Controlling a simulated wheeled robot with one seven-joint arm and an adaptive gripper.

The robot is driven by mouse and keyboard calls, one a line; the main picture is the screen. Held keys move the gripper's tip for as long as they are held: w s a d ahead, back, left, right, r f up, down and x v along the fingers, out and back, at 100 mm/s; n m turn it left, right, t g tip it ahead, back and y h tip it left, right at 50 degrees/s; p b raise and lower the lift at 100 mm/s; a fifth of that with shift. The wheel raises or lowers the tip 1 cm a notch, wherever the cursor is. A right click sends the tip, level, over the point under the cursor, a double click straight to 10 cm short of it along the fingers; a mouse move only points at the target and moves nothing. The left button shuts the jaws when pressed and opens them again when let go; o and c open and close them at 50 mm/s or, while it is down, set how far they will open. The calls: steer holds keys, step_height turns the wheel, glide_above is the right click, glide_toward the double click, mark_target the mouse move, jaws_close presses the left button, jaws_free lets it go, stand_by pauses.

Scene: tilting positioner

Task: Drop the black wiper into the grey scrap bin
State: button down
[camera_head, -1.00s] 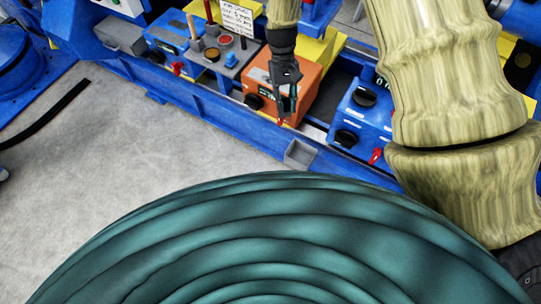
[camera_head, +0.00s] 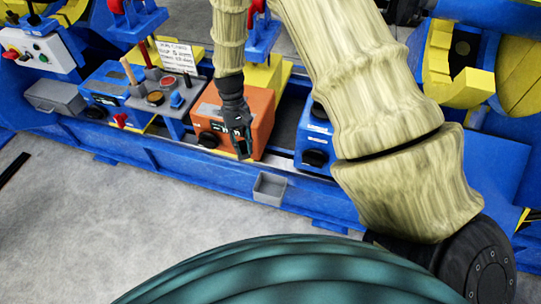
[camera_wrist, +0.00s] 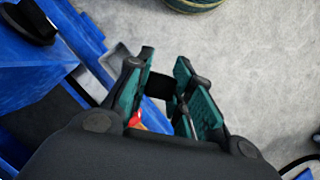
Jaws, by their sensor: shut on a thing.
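My gripper (camera_head: 242,148) hangs in front of the orange box in the head view. In the wrist view its two teal-padded fingers (camera_wrist: 165,72) are closed on a black piece (camera_wrist: 160,86), which looks like the black wiper. The fingers hide most of it, and in the head view I cannot make it out. A small grey open-topped bin (camera_head: 270,187) sits at the front edge of the blue frame, below and a little right of my gripper. Its visible inside looks empty. My gripper is above and apart from it.
The orange box (camera_head: 262,108) stands just behind my gripper, with a blue box (camera_head: 314,140) to its right. A larger grey box (camera_head: 57,97) is at far left. A tool stand (camera_head: 170,97) with upright handles and a sign is left. Bare floor lies in front.

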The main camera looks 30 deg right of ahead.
steer(key=d+f+m+b, duration=0.1)
steer(key=d+f+b, duration=0.3)
steer(key=f+b, duration=0.5)
steer(key=s+d+f+m+y+b, duration=0.1)
steer(key=d+f+m+b, duration=0.1)
steer(key=f+b, duration=0.7)
steer(key=d+f+m+b, duration=0.1)
steer(key=d+f+b, duration=0.4)
steer(key=f+b, duration=0.5)
steer(key=shift+s+d+f+y, duration=0.3)
steer(key=shift+s+f, duration=0.05)
steer(key=shift+f, duration=0.2)
steer(key=c, duration=1.2)
jaws_free()
steer(key=shift+o, duration=0.2)
steer(key=v, duration=1.2)
steer(key=shift+s, duration=0.25)
steer(key=shift+r, duration=0.15)
